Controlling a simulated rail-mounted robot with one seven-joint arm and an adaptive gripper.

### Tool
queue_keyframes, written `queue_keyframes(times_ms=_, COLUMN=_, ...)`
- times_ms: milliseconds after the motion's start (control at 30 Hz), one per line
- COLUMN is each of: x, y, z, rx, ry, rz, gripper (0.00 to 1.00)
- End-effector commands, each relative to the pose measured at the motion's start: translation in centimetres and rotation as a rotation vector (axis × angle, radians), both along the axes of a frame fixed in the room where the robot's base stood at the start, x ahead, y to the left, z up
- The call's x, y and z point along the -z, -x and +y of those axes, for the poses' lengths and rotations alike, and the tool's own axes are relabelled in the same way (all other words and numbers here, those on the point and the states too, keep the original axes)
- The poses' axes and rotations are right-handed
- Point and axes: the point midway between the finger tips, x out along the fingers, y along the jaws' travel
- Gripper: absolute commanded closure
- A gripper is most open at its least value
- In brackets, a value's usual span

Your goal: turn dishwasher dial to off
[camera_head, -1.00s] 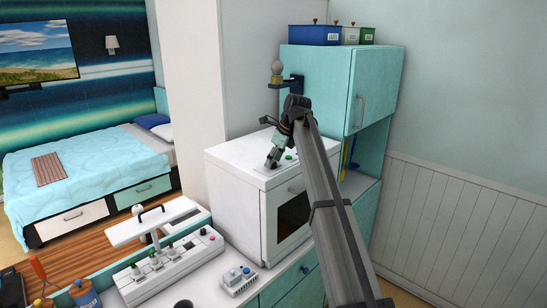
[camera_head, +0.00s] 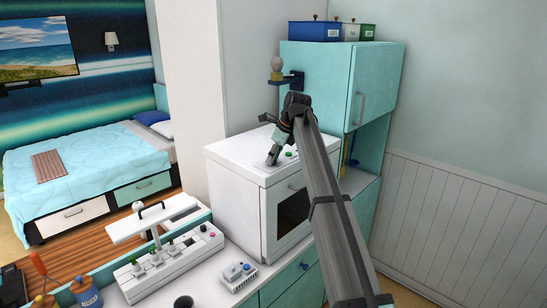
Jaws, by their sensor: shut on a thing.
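The white dishwasher (camera_head: 237,197) is a box with a dark front window, standing on the counter in the middle of the view. Its sloped top panel carries a small green button (camera_head: 290,154). My gripper (camera_head: 272,162) reaches down to this panel, left of the green button, with its fingers together at the panel surface. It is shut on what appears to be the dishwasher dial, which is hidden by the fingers. The dial's setting cannot be read.
A teal cabinet (camera_head: 317,78) stands behind and right of the dishwasher, with bins on top. A small wall shelf (camera_head: 287,78) is close behind my arm. A white planter unit (camera_head: 172,264) and a small white device (camera_head: 236,276) sit on the counter at front.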

Motion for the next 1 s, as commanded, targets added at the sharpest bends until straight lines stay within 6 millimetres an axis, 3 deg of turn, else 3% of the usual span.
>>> queue_keyframes(times_ms=1000, x=0.13, y=-0.41, z=0.05, rx=-0.774, ry=0.001, rz=0.003, gripper=1.00)
